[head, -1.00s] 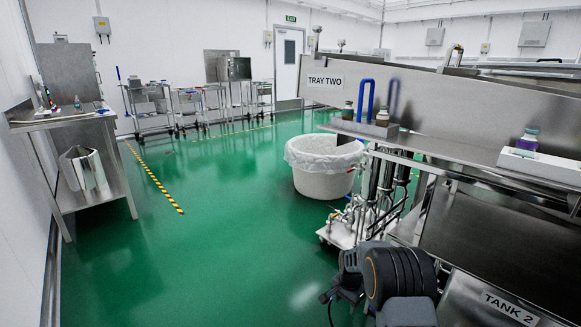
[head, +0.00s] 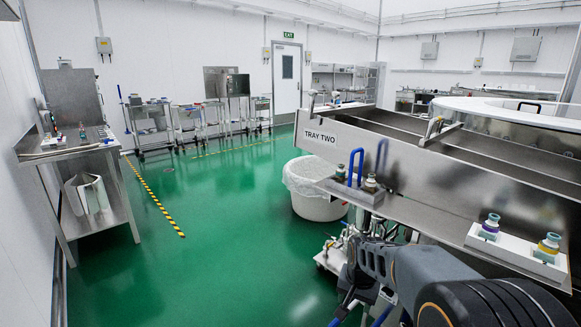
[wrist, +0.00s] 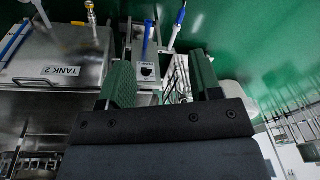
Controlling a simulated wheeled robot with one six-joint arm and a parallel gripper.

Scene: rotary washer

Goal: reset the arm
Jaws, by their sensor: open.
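My gripper (wrist: 163,78) shows in the wrist view with its two green-padded fingers spread apart. Nothing is held between them. Beyond the fingers are a small white-and-grey fixture with blue-handled tools and the metal tank labelled TANK 2 (wrist: 88,62). In the head view, my grey and black arm crosses the lower right, in front of the tray bench. My fingertips cannot be made out there.
The TRAY TWO bench (head: 420,185) fills the right, with bottles in a white holder (head: 515,240) on its ledge. A white lined bin (head: 318,205) stands beside it. A steel table (head: 70,147) is at left. Green floor (head: 215,235) between is clear.

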